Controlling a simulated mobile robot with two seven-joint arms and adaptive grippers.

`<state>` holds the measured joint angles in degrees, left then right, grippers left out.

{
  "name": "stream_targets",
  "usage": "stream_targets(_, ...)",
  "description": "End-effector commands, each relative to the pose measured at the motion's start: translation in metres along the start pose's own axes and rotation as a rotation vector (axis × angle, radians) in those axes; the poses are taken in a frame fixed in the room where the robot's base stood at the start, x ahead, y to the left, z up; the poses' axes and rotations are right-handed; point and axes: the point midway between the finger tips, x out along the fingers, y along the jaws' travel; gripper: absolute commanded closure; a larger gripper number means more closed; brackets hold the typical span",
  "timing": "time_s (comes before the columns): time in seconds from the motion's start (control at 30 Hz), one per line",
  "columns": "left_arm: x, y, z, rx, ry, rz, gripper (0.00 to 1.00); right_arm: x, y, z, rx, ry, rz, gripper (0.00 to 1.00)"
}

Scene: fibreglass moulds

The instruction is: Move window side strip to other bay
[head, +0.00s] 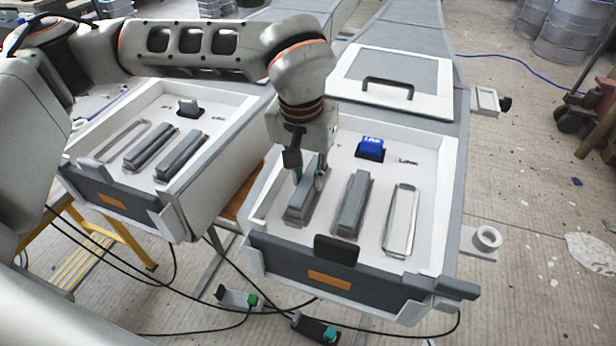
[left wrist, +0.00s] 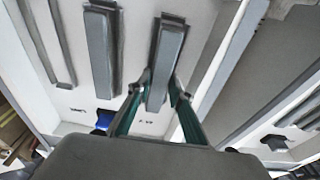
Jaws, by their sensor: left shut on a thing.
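My left gripper (head: 306,186) points down into the right bay (head: 425,160) from above. Its fingers are closed around the upper end of a grey window side strip (head: 300,206), which lies at the left of that bay. In the left wrist view the green-lined fingers (left wrist: 158,95) stand on both sides of this strip (left wrist: 165,60). A second grey strip (head: 353,203) lies in the middle of the bay, and an empty-looking outlined slot (head: 401,219) is at its right. The left bay (head: 235,98) holds two more strips (head: 150,148) (head: 182,156) and an outlined slot (head: 124,138). My right gripper is out of view.
A blue block (head: 371,147) stands at the back of the right bay, and a dark block (head: 188,107) in the left bay. Raised walls and a gap separate the bays. A handled lid (head: 388,85) lies behind. Cables and small switch-like boxes (head: 238,299) lie below on the floor.

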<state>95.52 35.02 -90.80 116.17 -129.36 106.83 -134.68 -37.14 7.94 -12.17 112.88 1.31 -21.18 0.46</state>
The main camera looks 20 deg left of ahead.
Motion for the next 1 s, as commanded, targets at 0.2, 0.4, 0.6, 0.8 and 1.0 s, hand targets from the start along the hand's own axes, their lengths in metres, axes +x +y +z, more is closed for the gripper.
stream_targets(0.2,0.009,0.0,0.001,0.0,0.002,0.001,1.0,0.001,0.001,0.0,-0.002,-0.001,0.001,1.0)
stream_targets(0.4,0.011,0.0,0.001,0.001,0.003,0.002,1.0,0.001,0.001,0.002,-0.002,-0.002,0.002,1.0)
stream_targets(0.6,0.011,0.0,0.001,0.0,0.002,0.001,0.63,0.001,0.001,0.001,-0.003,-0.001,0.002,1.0)
stream_targets(0.8,0.011,0.0,0.001,0.0,0.002,0.001,0.63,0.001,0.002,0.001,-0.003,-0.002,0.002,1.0)
stream_targets(1.0,-0.003,0.0,0.0,0.0,0.005,0.001,0.63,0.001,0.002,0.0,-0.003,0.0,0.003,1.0)
